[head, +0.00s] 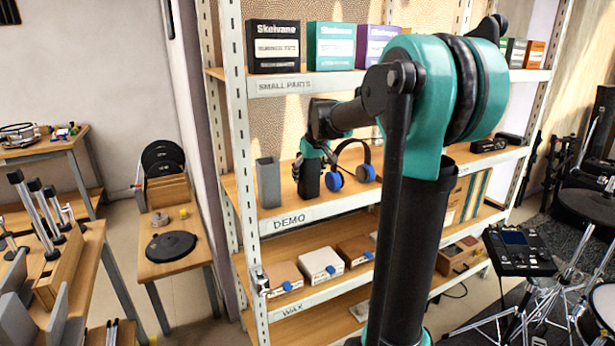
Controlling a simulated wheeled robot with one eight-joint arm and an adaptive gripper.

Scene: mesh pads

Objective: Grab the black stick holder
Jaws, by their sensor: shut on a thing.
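The black stick holder (308,182) is a dark upright block on the shelf labelled DEMO. My gripper (313,160) comes down onto its top from above and is shut on it. The fingers partly cover its upper part. I cannot tell whether its base still touches the shelf board.
A grey upright holder (269,183) stands close on the left of the black one. Headphones with blue pads (365,172) are close on the right. The upper shelf board (290,83) with boxes is above. Boxes with blue parts (321,264) sit on the lower shelf.

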